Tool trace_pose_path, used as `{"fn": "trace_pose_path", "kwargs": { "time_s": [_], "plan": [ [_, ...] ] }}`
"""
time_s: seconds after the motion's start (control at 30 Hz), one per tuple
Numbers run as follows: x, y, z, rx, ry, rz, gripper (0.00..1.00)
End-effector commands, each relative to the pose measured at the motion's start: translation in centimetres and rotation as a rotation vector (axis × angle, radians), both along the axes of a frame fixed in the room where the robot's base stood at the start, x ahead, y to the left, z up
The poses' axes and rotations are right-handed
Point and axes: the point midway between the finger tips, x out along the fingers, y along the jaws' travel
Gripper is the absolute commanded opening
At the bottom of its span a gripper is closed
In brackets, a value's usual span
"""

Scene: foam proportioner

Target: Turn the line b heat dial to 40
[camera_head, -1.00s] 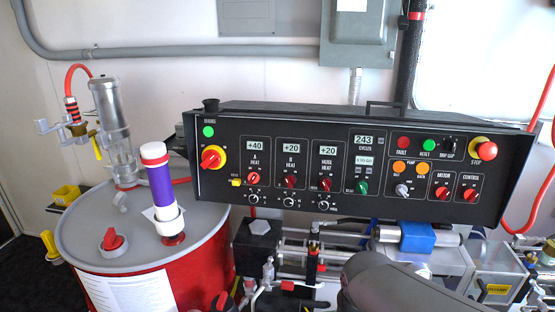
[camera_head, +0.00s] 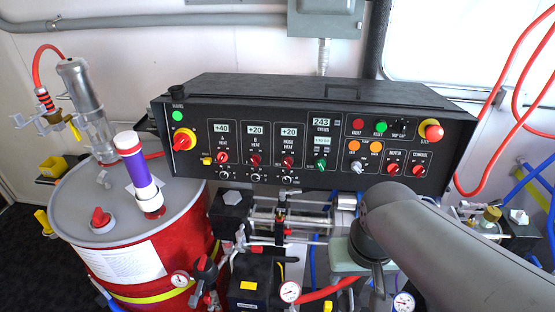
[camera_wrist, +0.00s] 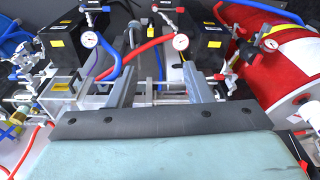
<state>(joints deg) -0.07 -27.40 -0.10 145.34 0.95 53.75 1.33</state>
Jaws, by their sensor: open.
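The black control panel (camera_head: 335,196) shows in the head view. Its B HEAT section has a display (camera_head: 255,129) reading +20, a red knob (camera_head: 254,160) below it, and a small black dial with pale markings (camera_head: 255,178) lower down. The small dial's pointer is too small to read. My gripper (camera_wrist: 158,64) shows in the wrist view with its two grey fingers wide apart and nothing between them. The wrist view looks at hoses and gauges below the panel; the B dial is not in it. In the head view my arm hides my gripper.
The A HEAT display (camera_head: 221,128) reads +40 and the hose heat display (camera_head: 289,131) reads +20, each with similar knobs. A red drum (camera_head: 205,245) stands at left. Pipes, a gauge (camera_head: 290,292) and hoses crowd the space below the panel. The space before the panel's left half looks clear.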

Motion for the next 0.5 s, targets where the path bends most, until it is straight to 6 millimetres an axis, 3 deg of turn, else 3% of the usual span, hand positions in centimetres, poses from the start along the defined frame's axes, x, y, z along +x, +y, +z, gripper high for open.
{"fn": "trace_pose_path", "kwargs": {
  "time_s": [0.03,0.27,0.5],
  "plan": [
    [1.3,1.1,-1.6,0.029,-0.045,-0.037,0.46],
    [6.4,5.4,-3.9,0.201,-0.235,-0.258,0.46],
    [12.3,11.0,-6.0,0.505,-0.429,-0.574,0.46]
  ]
}}
